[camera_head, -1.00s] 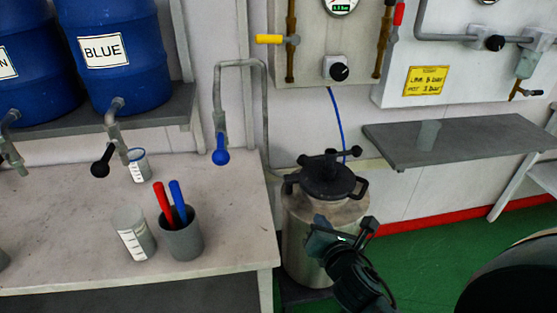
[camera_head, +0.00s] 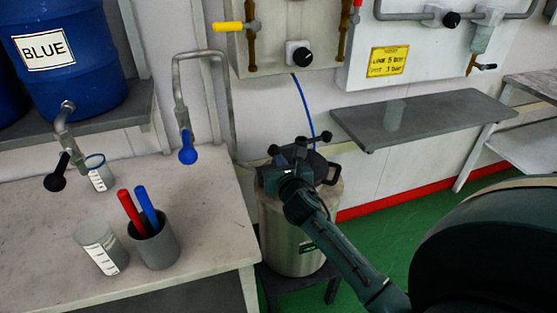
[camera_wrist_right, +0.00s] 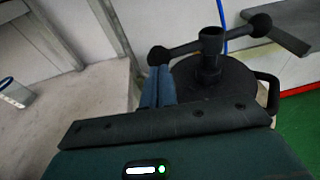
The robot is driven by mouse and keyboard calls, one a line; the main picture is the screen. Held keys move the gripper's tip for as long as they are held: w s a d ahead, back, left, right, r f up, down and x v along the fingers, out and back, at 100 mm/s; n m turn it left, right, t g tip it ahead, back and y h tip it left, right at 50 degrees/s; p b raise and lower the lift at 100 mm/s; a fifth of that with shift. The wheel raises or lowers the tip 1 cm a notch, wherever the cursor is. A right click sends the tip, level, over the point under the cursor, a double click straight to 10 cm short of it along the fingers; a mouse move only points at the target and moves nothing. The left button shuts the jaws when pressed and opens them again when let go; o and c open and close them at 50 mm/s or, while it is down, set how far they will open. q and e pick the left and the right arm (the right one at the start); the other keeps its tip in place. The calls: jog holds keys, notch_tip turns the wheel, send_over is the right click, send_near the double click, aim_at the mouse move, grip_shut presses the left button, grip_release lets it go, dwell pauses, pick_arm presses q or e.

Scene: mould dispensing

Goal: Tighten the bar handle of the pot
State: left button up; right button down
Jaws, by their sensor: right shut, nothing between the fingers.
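The steel pot (camera_head: 280,235) stands on a low stand beside the bench, its black lid partly hidden by my right arm in the head view. The black bar handle (camera_wrist_right: 209,45) sits on a hub above the lid (camera_wrist_right: 225,85) in the right wrist view. Its ball-ended arms reach left and right; a knob (camera_head: 325,136) shows in the head view. My right gripper (camera_wrist_right: 158,75) is shut and empty. Its fingertips are just below the bar's left knob, left of the hub; whether they touch is unclear. My left gripper is out of view.
The bench (camera_head: 200,250) at left holds a grey cup (camera_head: 157,248) with red and blue sticks and clear beakers. A blue-handled tap (camera_head: 187,155) hangs over it. A grey shelf (camera_head: 440,118) is at right. A blue hose (camera_head: 304,105) runs down behind the pot.

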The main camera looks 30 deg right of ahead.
aim_at(274, 151)
jog(key=shift+x, duration=0.95)
jog(key=shift+w+r, duration=0.1)
jog(key=shift+w, duration=0.65)
jog(key=shift+r, duration=0.2)
